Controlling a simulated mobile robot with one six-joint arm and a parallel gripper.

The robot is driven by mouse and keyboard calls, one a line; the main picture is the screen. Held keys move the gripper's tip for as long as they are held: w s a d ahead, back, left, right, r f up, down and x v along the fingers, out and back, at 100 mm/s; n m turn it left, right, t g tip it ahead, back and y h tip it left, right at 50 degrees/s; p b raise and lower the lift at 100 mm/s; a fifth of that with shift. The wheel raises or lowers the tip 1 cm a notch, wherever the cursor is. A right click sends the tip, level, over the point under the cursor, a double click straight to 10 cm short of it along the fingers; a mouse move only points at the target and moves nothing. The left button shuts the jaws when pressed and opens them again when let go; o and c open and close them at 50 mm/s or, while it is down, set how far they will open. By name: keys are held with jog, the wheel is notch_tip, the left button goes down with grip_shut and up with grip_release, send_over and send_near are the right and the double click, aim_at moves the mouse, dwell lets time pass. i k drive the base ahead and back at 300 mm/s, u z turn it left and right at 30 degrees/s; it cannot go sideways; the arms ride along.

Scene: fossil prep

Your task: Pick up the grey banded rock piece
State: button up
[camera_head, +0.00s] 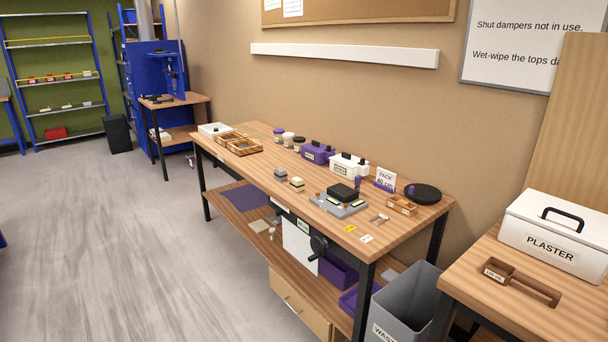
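A small grey rock piece (280,173) sits on the wooden workbench (240,168), left of the middle of the top. It looks like the grey banded piece, but it is too small for me to make out the bands clearly. A cream block with a darker layer (297,184) lies just to its right and nearer the front edge. The two appear apart. My gripper is not in view.
A grey tray with a black block (342,194) stands right of the pieces. Purple (318,152) and white (348,165) caddies stand behind, wooden trays (243,147) to the left. A waste bin (405,305) stands at the bench's right end. Open floor lies left.

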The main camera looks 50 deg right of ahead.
aim_at(280, 175)
jog(key=z, duration=4.7)
jog(key=i, duration=0.1)
jog(key=u, duration=3.3)
jog(key=k, duration=0.9)
jog(key=u, duration=0.15)
jog(key=i, duration=0.75)
